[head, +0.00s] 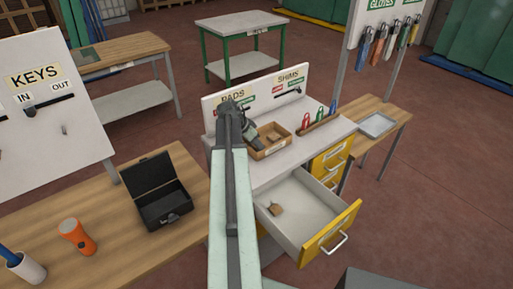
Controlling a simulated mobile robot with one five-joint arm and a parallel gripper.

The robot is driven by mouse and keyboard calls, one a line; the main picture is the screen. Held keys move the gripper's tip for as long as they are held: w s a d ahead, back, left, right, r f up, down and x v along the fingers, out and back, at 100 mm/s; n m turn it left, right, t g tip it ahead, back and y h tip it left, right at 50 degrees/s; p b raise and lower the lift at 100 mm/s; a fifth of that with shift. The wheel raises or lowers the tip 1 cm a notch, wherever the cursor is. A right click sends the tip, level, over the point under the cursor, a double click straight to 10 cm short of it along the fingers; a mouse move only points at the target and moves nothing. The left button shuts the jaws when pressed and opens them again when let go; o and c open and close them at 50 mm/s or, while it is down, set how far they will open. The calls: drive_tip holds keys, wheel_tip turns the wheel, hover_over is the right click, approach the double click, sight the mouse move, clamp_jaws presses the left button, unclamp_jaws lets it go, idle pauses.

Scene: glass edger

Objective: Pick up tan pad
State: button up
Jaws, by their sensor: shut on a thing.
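My gripper (257,143) is at the wooden tray (286,147) on the grey-topped cabinet, reaching in over its left side. It is shut on a tan pad (273,138), which shows just right of the fingers inside the tray. The fingertips are small and partly hidden, so the exact hold is hard to see. Another tan pad or block (276,209) lies in the open drawer (307,208) below.
A sign board (215,108) marked PADS and SHIMS stands behind the tray. A rack (318,124) with red and green tools is to its right. An open black box (157,193) and an orange flashlight (76,236) stand on the left table. The yellow-fronted drawer juts out in front.

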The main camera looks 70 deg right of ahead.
wheel_tip(320, 180, up, 10)
drive_tip(key=p, duration=1)
